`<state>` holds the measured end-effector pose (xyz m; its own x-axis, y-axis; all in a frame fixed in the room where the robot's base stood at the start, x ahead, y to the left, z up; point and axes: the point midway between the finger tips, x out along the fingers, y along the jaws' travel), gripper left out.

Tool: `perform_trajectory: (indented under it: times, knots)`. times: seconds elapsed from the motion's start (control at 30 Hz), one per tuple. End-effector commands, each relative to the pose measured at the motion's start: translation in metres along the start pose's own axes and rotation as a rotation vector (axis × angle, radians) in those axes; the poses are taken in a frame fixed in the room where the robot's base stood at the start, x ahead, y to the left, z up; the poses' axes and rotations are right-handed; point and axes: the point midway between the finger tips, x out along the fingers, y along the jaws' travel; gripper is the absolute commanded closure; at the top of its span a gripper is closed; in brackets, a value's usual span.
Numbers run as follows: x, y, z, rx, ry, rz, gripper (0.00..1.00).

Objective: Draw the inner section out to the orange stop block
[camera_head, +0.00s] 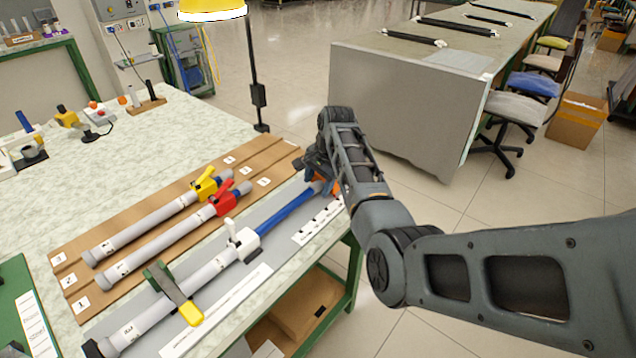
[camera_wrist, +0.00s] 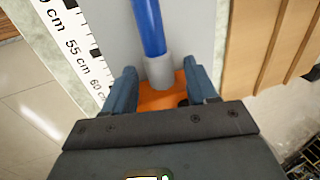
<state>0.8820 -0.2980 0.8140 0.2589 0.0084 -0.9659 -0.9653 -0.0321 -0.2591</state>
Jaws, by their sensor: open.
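The telescopic tube lies on the grey mat, its grey outer section (camera_head: 185,287) toward the front left. A white collar (camera_head: 243,243) with a raised lever sits at its mouth. The blue inner section (camera_head: 287,210) extends from the collar toward the back right; it also shows in the wrist view (camera_wrist: 149,28). Its grey end cap (camera_wrist: 159,72) meets the orange stop block (camera_wrist: 150,102) in the wrist view; I cannot tell whether they touch. My gripper (camera_wrist: 161,90) is open, with one finger either side of the end cap, apart from it. In the head view my gripper hides part of the block.
A green and yellow clamp (camera_head: 173,292) crosses the outer section. Two more tubes, with a yellow lever (camera_head: 205,183) and a red lever (camera_head: 223,203), lie on a brown board (camera_head: 140,222). A scale strip (camera_wrist: 75,40) runs beside the inner section. A lamp post (camera_head: 255,80) stands behind.

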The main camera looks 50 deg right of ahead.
Motion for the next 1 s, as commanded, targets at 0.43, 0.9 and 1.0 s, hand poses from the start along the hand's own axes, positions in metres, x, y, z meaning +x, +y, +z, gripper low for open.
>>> perform_trajectory:
  times: [0.43, 0.9, 1.0]
  knots:
    - [-0.064, 0.000, 0.000, 0.000, 0.001, -0.001, 0.43]
    - [-0.073, 0.000, 0.000, 0.000, 0.000, 0.000, 0.43]
    - [-0.073, 0.000, 0.000, 0.000, 0.000, 0.000, 0.43]
